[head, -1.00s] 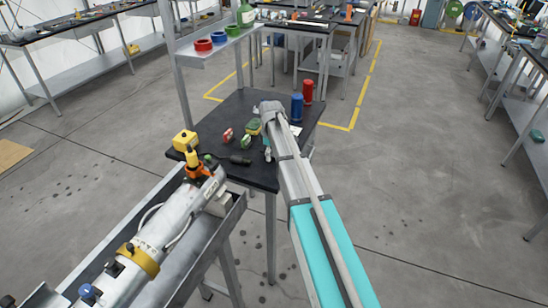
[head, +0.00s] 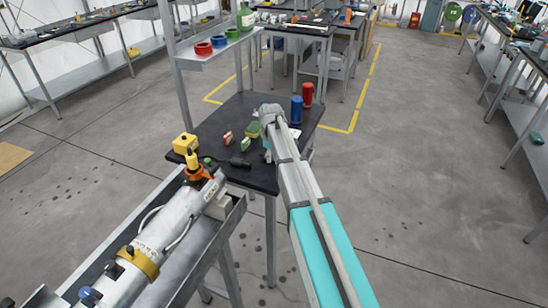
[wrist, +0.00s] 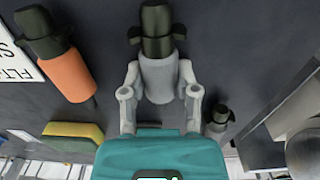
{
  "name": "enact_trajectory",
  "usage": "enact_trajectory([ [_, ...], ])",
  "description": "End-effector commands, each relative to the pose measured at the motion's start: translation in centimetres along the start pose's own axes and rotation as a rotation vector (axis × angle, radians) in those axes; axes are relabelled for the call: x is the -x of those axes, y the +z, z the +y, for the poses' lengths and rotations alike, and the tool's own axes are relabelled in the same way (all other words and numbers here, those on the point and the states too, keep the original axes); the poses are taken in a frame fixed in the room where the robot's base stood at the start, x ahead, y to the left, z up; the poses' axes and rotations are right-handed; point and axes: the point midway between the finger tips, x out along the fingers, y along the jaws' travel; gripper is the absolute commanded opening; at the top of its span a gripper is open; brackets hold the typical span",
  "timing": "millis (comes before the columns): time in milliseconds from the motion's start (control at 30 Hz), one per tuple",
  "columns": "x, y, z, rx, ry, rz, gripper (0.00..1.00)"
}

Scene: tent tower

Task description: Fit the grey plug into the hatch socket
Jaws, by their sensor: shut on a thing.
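My gripper (wrist: 160,84) is shut on the grey plug (wrist: 158,72) in the wrist view. The plug has a light grey body and a dark, ribbed head with side lugs, pointing away from my palm. In the head view my gripper (head: 266,150) is low at the dark table's near right part; the plug is too small there to make out surely. An orange plug with a dark head (wrist: 64,68) lies to the left in the wrist view. I cannot surely identify the hatch socket in either view.
A white tubular device (head: 150,240) lies in a metal trough at lower left.

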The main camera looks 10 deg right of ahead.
Motion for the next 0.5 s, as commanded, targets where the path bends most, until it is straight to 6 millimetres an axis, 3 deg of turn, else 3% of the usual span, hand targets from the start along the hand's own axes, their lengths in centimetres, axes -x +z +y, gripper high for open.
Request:
enact_trajectory([
  [500,2.2,0.0,0.1,0.0,0.002,0.0,0.0],
])
